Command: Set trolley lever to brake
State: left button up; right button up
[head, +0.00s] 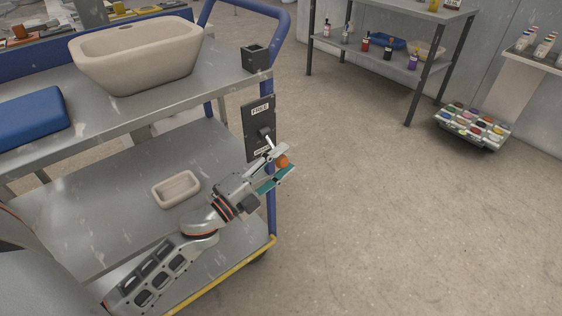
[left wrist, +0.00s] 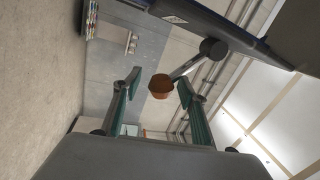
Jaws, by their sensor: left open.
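The trolley lever has an orange knob (head: 282,162), which also shows in the left wrist view (left wrist: 162,87). Its shaft (left wrist: 188,66) runs to a dark pivot on a black plate (head: 258,118) at the trolley's end. Gaps show between knob and fingers in the left wrist view. My right gripper is not in view.
The trolley's top shelf (head: 150,108) holds a large beige basin (head: 140,58), a blue block (head: 32,120) and a dark square holder (head: 255,58). Open floor lies right of the trolley.

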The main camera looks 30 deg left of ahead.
pick_arm(q)
jog(key=v, duration=1.2)
